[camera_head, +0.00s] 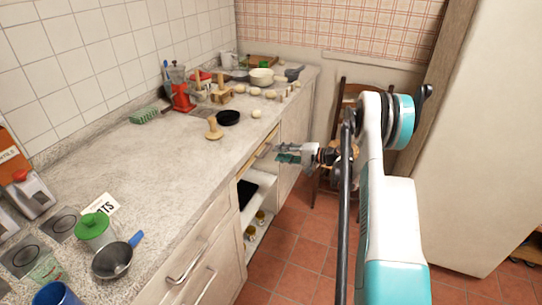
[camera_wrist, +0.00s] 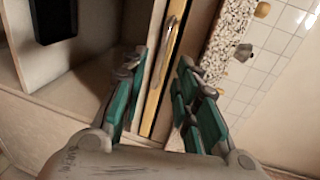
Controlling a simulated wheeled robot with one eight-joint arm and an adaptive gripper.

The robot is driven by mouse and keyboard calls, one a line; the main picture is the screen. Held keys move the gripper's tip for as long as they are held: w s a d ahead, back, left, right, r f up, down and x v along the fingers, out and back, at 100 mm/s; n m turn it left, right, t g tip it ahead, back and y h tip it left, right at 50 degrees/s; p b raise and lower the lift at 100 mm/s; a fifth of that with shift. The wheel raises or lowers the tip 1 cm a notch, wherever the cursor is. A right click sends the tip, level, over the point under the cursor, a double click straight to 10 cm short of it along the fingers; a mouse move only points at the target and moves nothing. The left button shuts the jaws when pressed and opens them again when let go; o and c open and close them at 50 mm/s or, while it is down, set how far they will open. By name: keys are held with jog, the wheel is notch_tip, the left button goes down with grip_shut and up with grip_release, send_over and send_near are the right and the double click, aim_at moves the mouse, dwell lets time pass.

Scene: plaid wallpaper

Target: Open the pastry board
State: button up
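The pastry board shows as a thin wooden edge (camera_head: 254,162) just under the countertop in the head view, above an open shelf compartment. In the wrist view its wooden front (camera_wrist: 158,85) runs between my fingers, with a slim metal handle (camera_wrist: 174,35) along it. It looks pushed in, or nearly so. My gripper (camera_head: 282,154) is in front of the board's right part. In the wrist view my gripper (camera_wrist: 162,65) is open, with green-padded fingers on either side of the board's front and handle. I cannot tell whether they touch it.
The speckled countertop (camera_head: 140,165) holds a black bowl (camera_head: 228,117), a red appliance (camera_head: 181,98) and several mushroom-like pieces. A drawer with a metal handle (camera_head: 190,263) is at the near left. A wooden chair (camera_head: 345,100) stands behind my arm. Tiled floor (camera_head: 285,255) lies before the cabinets.

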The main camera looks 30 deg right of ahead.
aim_at(268, 151)
jog(key=b+x, duration=0.1)
jog(key=x, duration=0.4)
jog(key=shift+w, duration=0.1)
grip_shut()
